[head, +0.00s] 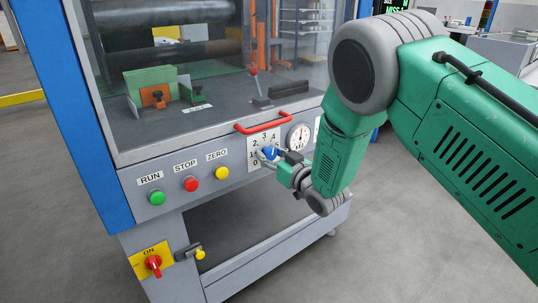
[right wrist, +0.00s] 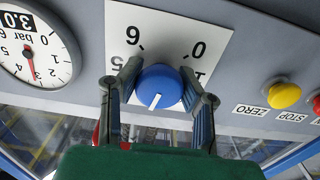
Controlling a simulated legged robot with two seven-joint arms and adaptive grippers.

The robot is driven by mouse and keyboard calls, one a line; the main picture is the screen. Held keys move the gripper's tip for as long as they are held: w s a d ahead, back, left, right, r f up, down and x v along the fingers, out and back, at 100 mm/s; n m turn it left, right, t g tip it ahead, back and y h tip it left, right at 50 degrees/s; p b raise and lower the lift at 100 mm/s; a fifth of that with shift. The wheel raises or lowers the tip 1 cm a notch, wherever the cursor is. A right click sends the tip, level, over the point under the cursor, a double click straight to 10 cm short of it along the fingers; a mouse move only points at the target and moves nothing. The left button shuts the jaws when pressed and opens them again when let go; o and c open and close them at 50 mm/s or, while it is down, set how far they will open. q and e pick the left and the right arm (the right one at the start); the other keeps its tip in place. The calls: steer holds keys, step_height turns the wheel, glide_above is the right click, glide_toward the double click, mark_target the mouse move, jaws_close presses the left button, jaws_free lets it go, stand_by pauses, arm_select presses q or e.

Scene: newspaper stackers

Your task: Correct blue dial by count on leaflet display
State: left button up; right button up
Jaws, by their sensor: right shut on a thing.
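The blue dial (head: 271,153) sits on a white numbered plate (head: 252,157) on the grey front panel of the machine. In the right wrist view the blue dial (right wrist: 158,86) is seen close up, with a white pointer line towards the lower edge of that picture. My right gripper (head: 276,160) is shut on the dial, one finger on each side of it, and it also shows in the right wrist view (right wrist: 160,100). The plate's lower numbers are hidden behind the fingers in that view. The leaflet display is not identifiable. My left gripper is not in view.
A round gauge (head: 298,137) is right of the dial; its close view (right wrist: 38,48) reads 3.0 bar. Green RUN (head: 156,198), red STOP (head: 191,184) and yellow ZERO (head: 222,173) buttons lie left. A red handle (head: 278,122) is above. A red ON switch (head: 153,262) is lower left.

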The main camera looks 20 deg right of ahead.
steer(key=shift+s+f, duration=0.25)
steer(key=shift+f, duration=0.2)
steer(key=o, duration=1)
steer(key=shift+o, duration=1.3)
steer(key=shift+r, duration=0.25)
steer(key=v, duration=1.2)
